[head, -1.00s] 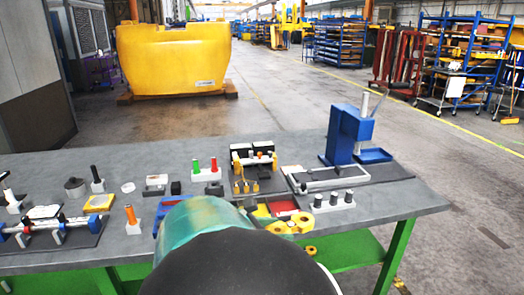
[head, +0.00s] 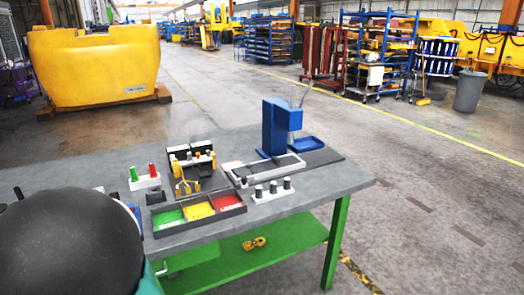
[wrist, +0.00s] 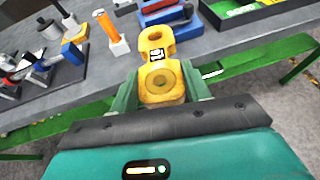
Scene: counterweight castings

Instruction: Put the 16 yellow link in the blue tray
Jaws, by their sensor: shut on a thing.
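My gripper (wrist: 160,92) is shut on a yellow link (wrist: 157,70), held between its green fingers. The link has two rounded ends and a small black-and-white label whose number I cannot read. It appears above the floor side of the bench edge. Another yellow link (head: 254,243) lies on the green lower shelf. A blue tray-like piece (wrist: 172,17) lies on the bench beyond the held link in the wrist view. A shallow blue tray (head: 306,144) sits beside the blue press. In the head view my arm hides the gripper and held link.
A black sorter (head: 245,207) with green, yellow and red compartments stands near the bench's front edge. The blue press (head: 280,128) stands at the back right. A white block (head: 269,194) with dark pegs and an orange-handled tool (wrist: 110,32) stand on the bench.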

